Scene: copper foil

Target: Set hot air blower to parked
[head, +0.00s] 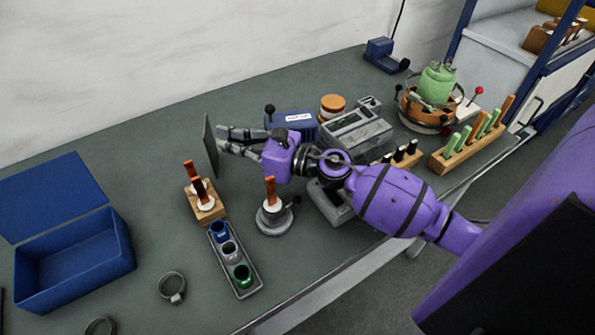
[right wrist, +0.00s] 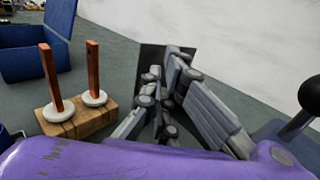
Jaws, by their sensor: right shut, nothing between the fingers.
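A blue box-shaped unit with a white label (head: 292,122) stands at the back middle of the bench. I take it to be the hot air blower. A lever with a black ball knob rises at its left side; in the right wrist view the black knob (right wrist: 315,90) is at the right edge, leaning to the upper right. The label is too small to read. My right gripper (head: 222,140) is shut and empty, left of the unit and apart from the knob. Its fingers (right wrist: 166,78) point at a thin dark upright panel (head: 211,147); I cannot tell if they touch it.
A wooden block with brown pegs (head: 207,213), a round grey stand (head: 273,220) and a tray of coloured cups (head: 237,280) stand in front. An open blue bin (head: 75,265) is at left. A grey machine (head: 355,135) stands right of the unit. The back left bench is clear.

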